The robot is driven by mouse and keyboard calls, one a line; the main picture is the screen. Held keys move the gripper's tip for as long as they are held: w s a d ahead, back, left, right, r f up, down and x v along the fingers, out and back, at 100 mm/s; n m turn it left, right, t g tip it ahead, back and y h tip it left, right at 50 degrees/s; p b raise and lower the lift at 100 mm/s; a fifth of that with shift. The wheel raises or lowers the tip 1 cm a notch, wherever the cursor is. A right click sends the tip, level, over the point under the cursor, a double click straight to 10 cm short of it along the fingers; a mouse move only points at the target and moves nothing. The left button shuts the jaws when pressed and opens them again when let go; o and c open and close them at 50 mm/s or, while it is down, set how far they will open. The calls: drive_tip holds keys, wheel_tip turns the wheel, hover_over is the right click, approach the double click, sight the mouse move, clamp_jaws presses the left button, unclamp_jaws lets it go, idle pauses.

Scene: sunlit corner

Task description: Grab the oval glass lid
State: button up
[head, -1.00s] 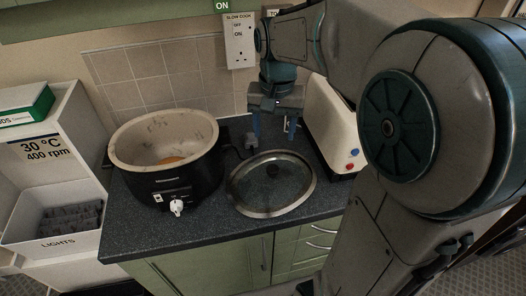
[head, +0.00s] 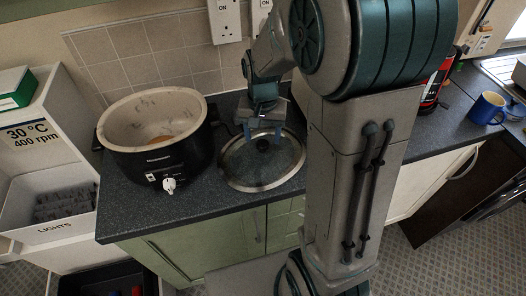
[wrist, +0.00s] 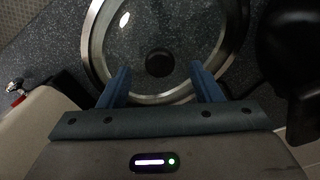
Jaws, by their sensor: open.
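The oval glass lid (head: 254,170) lies flat on the dark worktop, with a metal rim and a dark round knob (head: 262,145). The lid also shows in the wrist view (wrist: 135,28), where its knob (wrist: 159,63) sits between my finger tips. My gripper (head: 263,135) is open and points down over the knob side of the lid. In the wrist view my gripper (wrist: 159,70) has one blue finger on each side of the knob, with gaps. I cannot tell the exact height of the fingertips above the glass.
A black slow cooker (head: 160,168) with a cream bowl stands just left of the lid. A cream toaster (wrist: 45,125) lies close by in the wrist view; my arm hides it in the head view. A blue mug (head: 487,108) stands far right.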

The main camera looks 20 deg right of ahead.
wheel_tip(320, 180, down, 2)
drive_tip(key=shift+f, duration=0.1)
clamp_jaws()
idle(0.4)
